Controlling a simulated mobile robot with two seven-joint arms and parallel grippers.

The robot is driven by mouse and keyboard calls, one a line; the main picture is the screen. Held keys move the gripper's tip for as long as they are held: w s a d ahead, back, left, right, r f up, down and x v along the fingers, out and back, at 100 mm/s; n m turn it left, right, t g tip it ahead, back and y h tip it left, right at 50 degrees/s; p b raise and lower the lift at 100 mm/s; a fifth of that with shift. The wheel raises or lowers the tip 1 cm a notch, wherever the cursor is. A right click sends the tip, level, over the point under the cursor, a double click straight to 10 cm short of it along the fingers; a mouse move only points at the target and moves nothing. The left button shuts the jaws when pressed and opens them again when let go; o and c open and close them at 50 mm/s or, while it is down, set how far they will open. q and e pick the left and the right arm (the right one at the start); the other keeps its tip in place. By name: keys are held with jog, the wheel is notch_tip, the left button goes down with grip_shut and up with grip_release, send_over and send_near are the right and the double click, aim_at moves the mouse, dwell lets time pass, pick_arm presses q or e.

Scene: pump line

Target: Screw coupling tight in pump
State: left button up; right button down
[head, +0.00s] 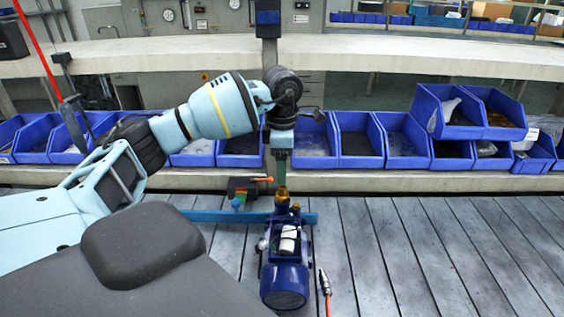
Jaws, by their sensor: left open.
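The blue pump (285,277) stands on the slatted table, with a white-labelled cylinder on its upper side. A brass fitting (282,197), which looks like the coupling, stands upright at the pump's far end. My left gripper (281,182) reaches down from above and is open, its fingertips right at the top of the brass fitting. I cannot tell whether they touch it or stand around it. Whether the fitting's thread is seated is too small to see. My right gripper is not in view.
A blue bar (220,215) lies across the table behind the pump. A small dark block with an orange handle (243,187) sits left of the fitting. An orange-hosed tool (325,282) lies right of the pump. Blue bins (359,140) line the back. The table's right side is clear.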

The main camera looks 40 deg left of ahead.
aim_at(282, 187)
pick_arm(q)
jog(key=shift+f, duration=0.1)
jog(key=shift+f+b, duration=0.35)
jog(key=shift+f, duration=0.75)
jog(key=shift+f+b, duration=0.35)
jog(key=shift+f, duration=0.9)
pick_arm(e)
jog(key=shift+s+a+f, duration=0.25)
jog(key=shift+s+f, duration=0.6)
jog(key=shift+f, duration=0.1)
pick_arm(q)
jog(key=shift+f, duration=0.1)
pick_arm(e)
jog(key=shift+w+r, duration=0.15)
pick_arm(q)
jog(key=shift+f, duration=0.9)
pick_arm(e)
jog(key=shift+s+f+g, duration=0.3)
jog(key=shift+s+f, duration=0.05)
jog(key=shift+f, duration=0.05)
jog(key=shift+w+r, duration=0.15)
pick_arm(q)
jog(key=shift+c, duration=0.3)
